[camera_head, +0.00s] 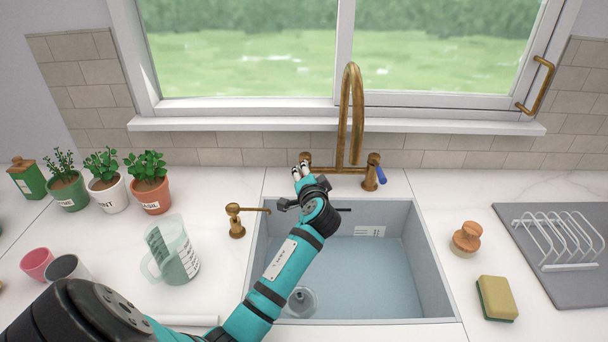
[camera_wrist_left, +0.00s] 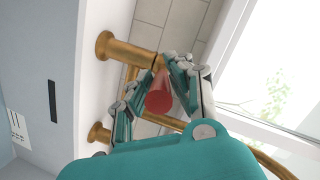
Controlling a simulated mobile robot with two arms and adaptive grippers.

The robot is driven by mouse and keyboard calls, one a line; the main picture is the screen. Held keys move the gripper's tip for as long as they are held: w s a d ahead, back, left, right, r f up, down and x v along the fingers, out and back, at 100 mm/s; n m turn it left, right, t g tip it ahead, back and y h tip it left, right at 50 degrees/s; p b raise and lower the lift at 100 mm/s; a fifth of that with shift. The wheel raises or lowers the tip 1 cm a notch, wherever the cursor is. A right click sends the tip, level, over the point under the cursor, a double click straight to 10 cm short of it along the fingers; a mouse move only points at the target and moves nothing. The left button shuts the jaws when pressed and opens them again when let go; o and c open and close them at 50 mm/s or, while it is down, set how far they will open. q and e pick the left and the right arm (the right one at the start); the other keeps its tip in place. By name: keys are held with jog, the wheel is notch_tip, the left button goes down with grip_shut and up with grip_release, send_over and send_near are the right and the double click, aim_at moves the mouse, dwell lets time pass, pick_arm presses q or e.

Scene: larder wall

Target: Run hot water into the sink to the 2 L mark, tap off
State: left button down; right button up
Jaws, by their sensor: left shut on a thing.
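The brass tap (camera_head: 352,110) stands behind the grey-blue sink (camera_head: 436,285), its tall spout arching up. Its right handle (camera_head: 381,175) is blue. My left gripper (camera_head: 301,172) is at the tap's left valve. In the left wrist view, my left gripper (camera_wrist_left: 155,82) is shut on the red handle (camera_wrist_left: 159,103), which sits between its fingers below the brass valve body (camera_wrist_left: 125,52). In the head view the gripper hides the red handle. A small white label (camera_head: 370,231) is on the sink's back wall. The sink looks pale blue inside; I cannot tell the water level. No stream shows clearly. My right gripper is out of view.
A brass soap dispenser (camera_head: 237,222) and a clear measuring jug (camera_head: 173,252) stand left of the sink. Potted herbs (camera_head: 149,183) line the back left. A brush (camera_head: 467,238), sponge (camera_head: 496,298) and dish rack (camera_head: 555,240) are on the right.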

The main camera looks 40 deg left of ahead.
pick_arm(q)
jog(key=c, duration=1.2)
grip_release()
jog(key=shift+d, duration=0.15)
jog(key=v, duration=1.1)
jog(key=shift+s+d+r, duration=0.15)
jog(key=shift+s+d, duration=0.1)
jog(key=shift+s, duration=0.05)
jog(key=shift+r, duration=0.1)
